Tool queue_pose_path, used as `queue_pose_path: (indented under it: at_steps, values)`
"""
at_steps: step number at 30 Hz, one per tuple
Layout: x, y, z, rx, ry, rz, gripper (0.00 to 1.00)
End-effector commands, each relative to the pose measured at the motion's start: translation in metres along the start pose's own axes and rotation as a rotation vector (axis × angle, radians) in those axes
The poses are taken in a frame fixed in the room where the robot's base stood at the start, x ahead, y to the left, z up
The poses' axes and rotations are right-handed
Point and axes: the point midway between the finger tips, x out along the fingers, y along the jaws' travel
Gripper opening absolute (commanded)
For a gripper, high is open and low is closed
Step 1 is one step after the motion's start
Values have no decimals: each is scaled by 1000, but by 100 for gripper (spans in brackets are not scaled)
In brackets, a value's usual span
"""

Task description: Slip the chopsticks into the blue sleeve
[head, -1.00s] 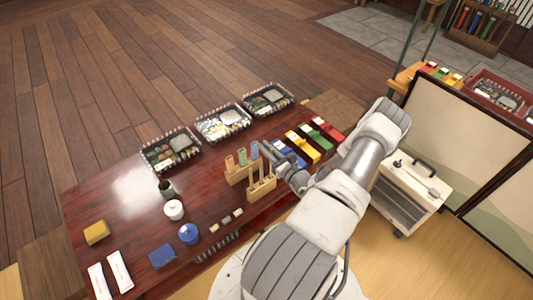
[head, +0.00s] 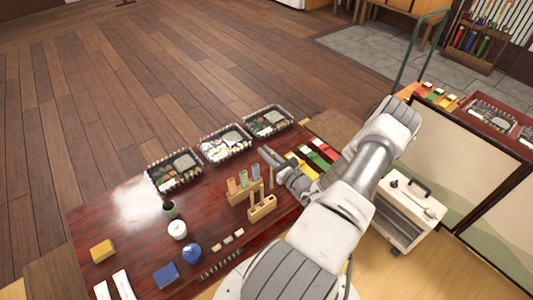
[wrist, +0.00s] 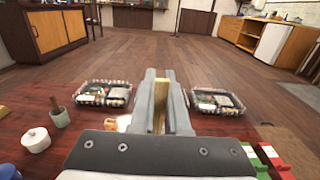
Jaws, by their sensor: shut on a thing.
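My gripper (head: 267,154) is up near the right end of the lunch table, its fingertips pointing to the far left. In the wrist view it is shut on a tan, stick-like piece (wrist: 159,107), which looks like the chopsticks. The blue sleeve (head: 255,172) stands upright in a wooden holder beside a green sleeve (head: 242,179) and an orange sleeve (head: 231,186). The gripper is above and just right of the blue sleeve in the head view, apart from it. The sleeve's mouth is too small to make out.
A second wooden holder (head: 262,208) stands in front. Bento trays (head: 175,186) line the far edge. Yellow, green and red boxes (head: 318,158) lie right of my gripper. A white pot (head: 177,230), a blue pot (head: 191,253) and a dark cup (head: 169,211) are left.

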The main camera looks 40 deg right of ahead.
Motion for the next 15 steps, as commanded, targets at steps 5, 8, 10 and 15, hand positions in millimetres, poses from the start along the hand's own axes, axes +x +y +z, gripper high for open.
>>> queue_pose_path:
  at_steps: [5, 8, 10, 15]
  values:
    - [0, 0, 14, 0, 0, 0, 0]
    - [0, 0, 20, -1, 0, 0, 0]
    - [0, 0, 24, -1, 0, 0, 0]
    - [0, 0, 34, 0, 0, 0, 0]
